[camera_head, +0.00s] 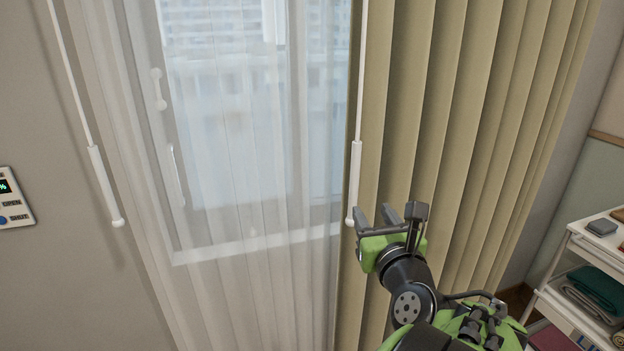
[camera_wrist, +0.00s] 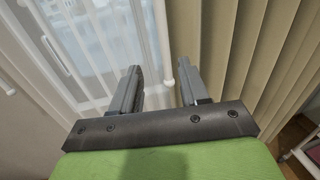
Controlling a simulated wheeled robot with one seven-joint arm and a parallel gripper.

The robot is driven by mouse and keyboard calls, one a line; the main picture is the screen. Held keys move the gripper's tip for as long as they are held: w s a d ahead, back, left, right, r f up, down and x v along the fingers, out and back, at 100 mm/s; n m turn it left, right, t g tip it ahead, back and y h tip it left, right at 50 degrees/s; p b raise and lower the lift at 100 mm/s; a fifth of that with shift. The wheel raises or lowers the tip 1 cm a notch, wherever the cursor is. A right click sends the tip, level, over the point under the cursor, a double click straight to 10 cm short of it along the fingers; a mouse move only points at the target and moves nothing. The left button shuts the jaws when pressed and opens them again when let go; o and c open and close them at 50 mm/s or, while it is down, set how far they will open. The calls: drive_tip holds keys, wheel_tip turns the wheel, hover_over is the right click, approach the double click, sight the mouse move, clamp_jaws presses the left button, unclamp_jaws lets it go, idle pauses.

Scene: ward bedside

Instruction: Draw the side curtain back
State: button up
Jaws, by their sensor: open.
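The olive-beige side curtain (camera_head: 463,120) hangs in pleats over the right part of the window; it also fills the right of the wrist view (camera_wrist: 237,50). A white wand with a thicker handle (camera_head: 354,180) hangs at its left edge. My gripper (camera_head: 376,213) is open beside the lower end of this handle, in front of the curtain's left edge. In the wrist view the wand (camera_wrist: 164,45) comes down between my two fingers (camera_wrist: 157,86), its tip just beyond them. I cannot tell whether a finger touches it. Nothing is held.
A sheer white curtain (camera_head: 245,150) covers the window left of the side curtain. A second white wand (camera_head: 104,185) hangs at the left. A wall panel (camera_head: 14,198) is at the far left. A white cart (camera_head: 585,235) with folded cloths stands at the right.

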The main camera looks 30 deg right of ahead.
drive_tip(key=p, duration=0.7)
approach(356, 178)
drive_tip(key=shift+m, duration=0.3)
drive_tip(key=p+x, duration=0.3)
drive_tip(key=x, duration=0.8)
drive_tip(key=shift+p, duration=0.4)
drive_tip(key=shift+c, duration=0.4)
clamp_jaws()
